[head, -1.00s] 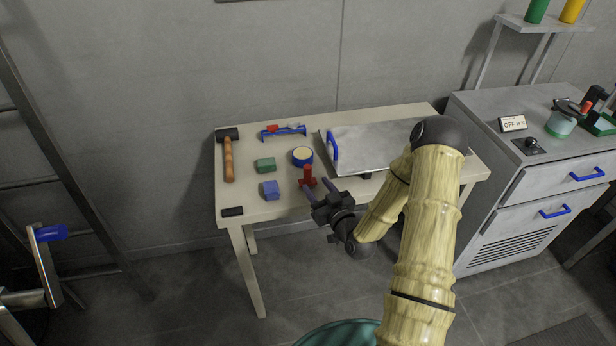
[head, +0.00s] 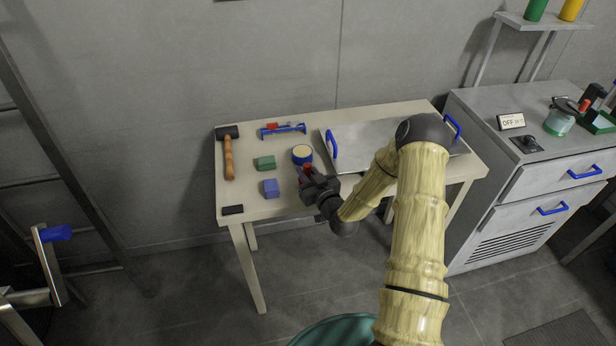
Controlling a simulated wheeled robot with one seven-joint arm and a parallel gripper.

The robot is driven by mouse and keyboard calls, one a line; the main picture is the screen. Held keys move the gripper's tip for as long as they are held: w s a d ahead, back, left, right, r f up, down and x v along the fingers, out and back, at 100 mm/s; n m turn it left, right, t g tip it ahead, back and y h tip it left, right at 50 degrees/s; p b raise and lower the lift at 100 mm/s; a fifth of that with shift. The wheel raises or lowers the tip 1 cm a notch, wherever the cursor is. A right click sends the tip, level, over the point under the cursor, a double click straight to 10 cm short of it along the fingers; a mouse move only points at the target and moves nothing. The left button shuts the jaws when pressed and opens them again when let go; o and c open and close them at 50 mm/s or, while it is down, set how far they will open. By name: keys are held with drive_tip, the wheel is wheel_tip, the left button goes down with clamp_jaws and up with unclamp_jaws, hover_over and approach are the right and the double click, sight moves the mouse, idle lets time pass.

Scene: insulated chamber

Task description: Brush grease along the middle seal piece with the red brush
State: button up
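The red brush (head: 306,169) stands near the front of the table, just in front of a blue tin (head: 302,153) with cream-coloured content, probably the grease. My gripper (head: 309,179) is at the brush, and its dark fingers hide most of it. I cannot tell whether the fingers are closed on it. I cannot make out a seal piece. A flat metal panel (head: 375,140) with blue handles lies on the table's right half, partly behind my arm.
The pale table (head: 245,207) also carries a hammer (head: 228,155), a green block (head: 264,163), a blue block (head: 271,188), a blue rack (head: 283,131) and a small dark block (head: 232,210). A grey cabinet (head: 530,200) stands at right. The table's front left is mostly clear.

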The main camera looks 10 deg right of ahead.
sight(307, 165)
drive_tip(key=shift+s, duration=0.15)
clamp_jaws()
drive_tip(key=shift+d+r, duration=0.1)
drive_tip(key=shift+r+p, duration=1.8)
drive_tip(key=shift+r, duration=1.2)
drive_tip(key=shift+f, duration=0.15)
